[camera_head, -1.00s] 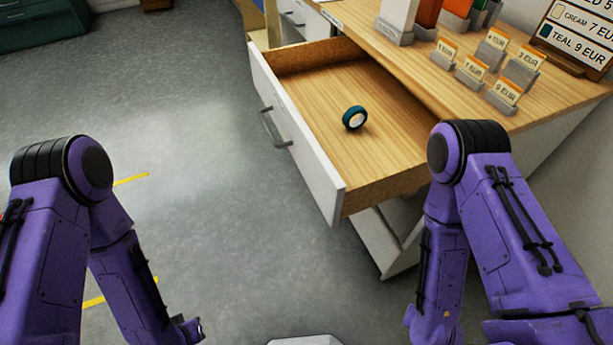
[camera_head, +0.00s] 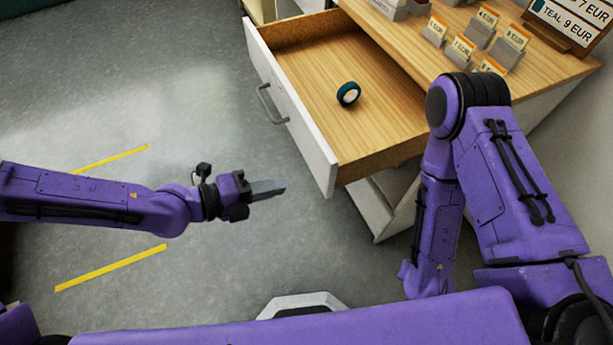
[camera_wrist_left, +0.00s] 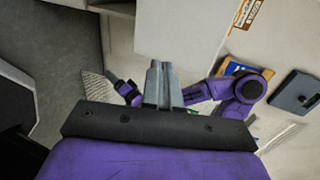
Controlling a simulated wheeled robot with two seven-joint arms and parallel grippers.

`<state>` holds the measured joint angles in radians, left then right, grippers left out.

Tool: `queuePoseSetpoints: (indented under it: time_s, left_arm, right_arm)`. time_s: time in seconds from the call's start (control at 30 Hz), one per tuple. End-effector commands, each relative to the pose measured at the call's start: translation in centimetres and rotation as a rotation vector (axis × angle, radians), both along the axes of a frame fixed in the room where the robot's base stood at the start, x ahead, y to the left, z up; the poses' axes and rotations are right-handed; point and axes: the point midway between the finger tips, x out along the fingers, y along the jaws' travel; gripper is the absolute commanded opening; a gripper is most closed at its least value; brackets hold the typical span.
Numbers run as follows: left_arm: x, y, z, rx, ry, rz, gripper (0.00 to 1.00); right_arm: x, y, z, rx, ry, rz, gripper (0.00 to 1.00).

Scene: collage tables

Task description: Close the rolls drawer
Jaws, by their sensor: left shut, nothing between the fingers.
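The drawer (camera_head: 300,62) is pulled far out of the wooden-topped counter, in the head view's upper middle. It has a white front (camera_head: 291,110) with a grey bar handle (camera_head: 270,104). A single teal roll with a pale centre (camera_head: 348,94) stands on edge on its wooden floor. My left gripper (camera_head: 280,187) is shut and empty, in front of the drawer front and apart from it, below the handle in the picture. Its shut fingers also show in the left wrist view (camera_wrist_left: 160,80). My right arm shows at the right, but its fingers are hidden.
The counter top (camera_head: 440,65) holds several price tags in small stands (camera_head: 463,48) and a price board (camera_head: 565,22). My right arm is close to the drawer's near right corner. Grey floor (camera_head: 140,90) with yellow lines (camera_head: 110,268) lies open to the left.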

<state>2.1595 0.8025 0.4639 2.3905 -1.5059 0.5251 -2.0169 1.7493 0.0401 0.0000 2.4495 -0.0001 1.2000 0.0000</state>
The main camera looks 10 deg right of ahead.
Motion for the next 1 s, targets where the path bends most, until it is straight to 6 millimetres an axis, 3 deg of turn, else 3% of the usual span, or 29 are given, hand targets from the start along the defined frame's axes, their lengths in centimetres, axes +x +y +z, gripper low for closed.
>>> queuePoseSetpoints:
  time_s: [0.2,0.4,1.0]
  left_arm:
    - [1.2,-4.3,-1.0,0.0,0.003,-0.003,0.0]
    - [2.1,-6.8,-1.0,0.0,0.003,0.0,0.0]
    - [2.6,-7.5,-1.2,0.0,0.001,0.01,0.0]
  right_arm:
    - [0.0,0.0,0.4,0.0,0.0,0.0,0.49]
    - [0.0,0.0,1.0,0.0,0.0,0.0,0.49]
    - [0.0,0.0,0.8,0.0,0.0,0.0,0.49]
